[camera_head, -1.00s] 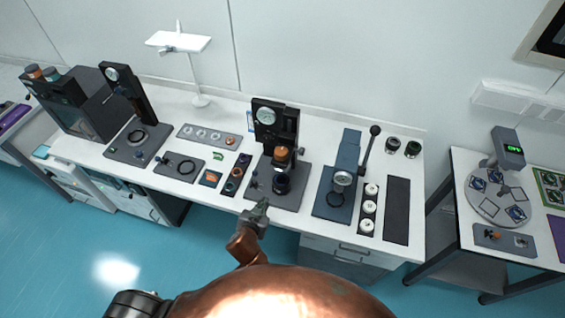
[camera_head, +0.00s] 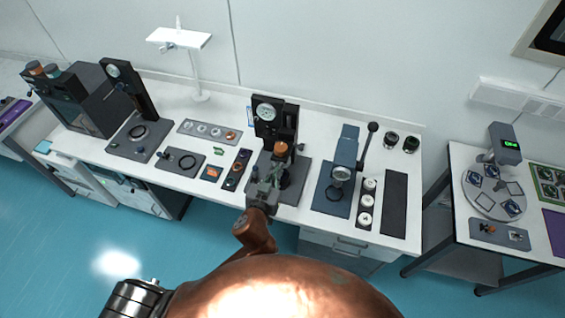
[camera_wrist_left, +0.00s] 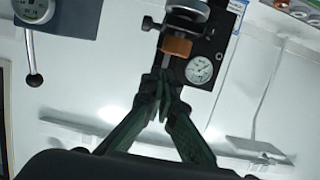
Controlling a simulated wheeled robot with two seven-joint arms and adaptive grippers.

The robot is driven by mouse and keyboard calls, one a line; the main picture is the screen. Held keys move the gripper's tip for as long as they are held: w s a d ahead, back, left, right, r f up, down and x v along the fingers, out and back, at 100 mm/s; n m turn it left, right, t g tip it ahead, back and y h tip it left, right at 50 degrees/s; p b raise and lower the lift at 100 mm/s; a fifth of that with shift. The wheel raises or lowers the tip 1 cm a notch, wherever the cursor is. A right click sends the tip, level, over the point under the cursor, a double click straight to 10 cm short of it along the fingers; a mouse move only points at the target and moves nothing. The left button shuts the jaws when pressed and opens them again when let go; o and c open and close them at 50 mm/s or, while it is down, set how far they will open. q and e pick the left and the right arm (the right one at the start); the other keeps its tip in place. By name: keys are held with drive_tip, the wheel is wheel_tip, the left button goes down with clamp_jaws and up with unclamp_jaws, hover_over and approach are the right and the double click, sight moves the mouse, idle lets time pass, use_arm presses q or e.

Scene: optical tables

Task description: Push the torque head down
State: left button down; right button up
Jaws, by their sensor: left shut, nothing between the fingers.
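The torque station is a black upright stand with a round gauge (camera_head: 265,112) on a dark base plate (camera_head: 296,184). Its torque head, with an orange band (camera_head: 281,149), hangs at the front of the column; the orange band also shows in the left wrist view (camera_wrist_left: 177,46). My left gripper (camera_head: 268,172) is shut and empty, in front of the stand, lower in the picture than the orange band. In the left wrist view its fingers (camera_wrist_left: 162,82) meet close to the orange band; I cannot tell whether they touch it. The gripper partly hides the dark round holder under the head.
To the right stands a blue press (camera_head: 345,150) with a long lever (camera_head: 367,146) and a row of white-topped pieces. To the left lie a dark strip tray (camera_head: 235,170) and another gauge stand (camera_head: 130,88). A wall runs behind the bench.

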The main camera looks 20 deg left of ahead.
sight(286, 157)
use_arm(q)
drive_tip(key=w+f, duration=0.1)
drive_tip(key=w, duration=0.1)
drive_tip(key=w+f, duration=0.2)
drive_tip(key=w+f+p, duration=0.1)
drive_tip(key=w, duration=0.1)
drive_tip(key=shift+w+f, duration=0.3)
drive_tip(key=shift+w, duration=0.05)
drive_tip(key=shift+d+f, duration=0.1)
drive_tip(key=shift+f, duration=0.5)
drive_tip(key=shift+s, duration=0.1)
drive_tip(key=shift+f+b, duration=0.3)
drive_tip(key=shift+f, duration=0.1)
wheel_tip(286, 157, down, 10)
drive_tip(key=b, duration=0.8)
drive_tip(key=shift+r, duration=0.25)
